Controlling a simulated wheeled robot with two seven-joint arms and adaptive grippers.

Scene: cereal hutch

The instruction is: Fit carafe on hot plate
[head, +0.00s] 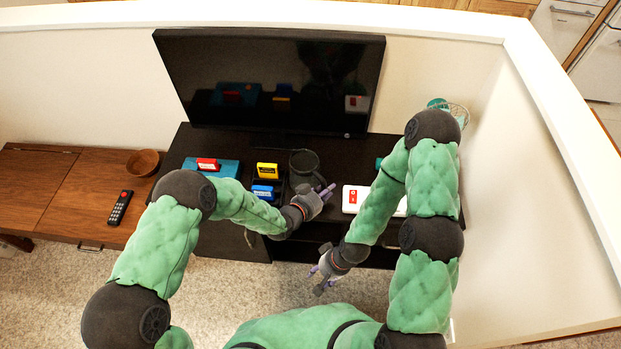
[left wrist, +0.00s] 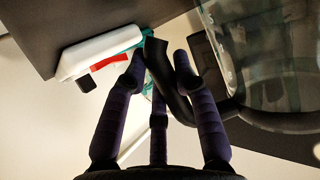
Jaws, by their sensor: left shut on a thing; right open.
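The carafe (head: 304,162), dark see-through glass, is above or on the black cabinet top, in front of the screen; I cannot tell if it is lifted. My left gripper (head: 322,196) is shut on its black handle. In the left wrist view the handle (left wrist: 172,85) runs between the fingers, with the glass body (left wrist: 265,55) at the right. A white unit with a red switch (head: 353,198), perhaps the hot plate's base, stands to the right, partly behind my right arm. It also shows in the left wrist view (left wrist: 100,52). My right gripper (head: 326,274) is open and empty, low in front of the cabinet.
Left of the carafe are a blue and a yellow packet (head: 267,170) in a black holder, and a teal box (head: 222,167) with a red item. The screen (head: 270,80) stands behind. A wooden bench (head: 60,190) holds a remote (head: 120,207) and bowl (head: 143,162).

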